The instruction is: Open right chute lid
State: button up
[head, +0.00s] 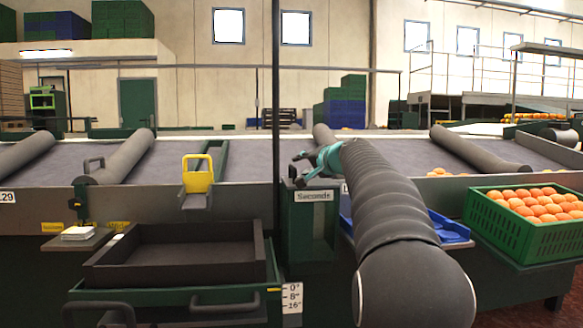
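A dark green chute box (310,222) with a white "Seconds" label (314,196) stands at the front edge of the sorting table, right of the dark post. A dark handle shows at its top, by the fingers. My gripper (304,168), teal and dark, is at the top of this box, close to the handle. Contact with the handle and the finger gap are too small to make out. My grey arm reaches in from the lower right and hides the area right of the box. The lid's position is hard to see.
A yellow-handled scoop-like piece (198,176) and an empty dark tray (180,258) are at left. A blue tray (450,228) is partly behind my arm. A green crate of oranges (528,240) stands at right. A dark vertical post (276,90) rises left of my gripper.

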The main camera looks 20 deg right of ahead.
aim_at(292, 165)
jog(key=p+x, duration=0.1)
jog(key=x, duration=0.6)
jog(key=shift+w+a+f, duration=0.1)
jog(key=shift+w, duration=0.1)
grip_shut()
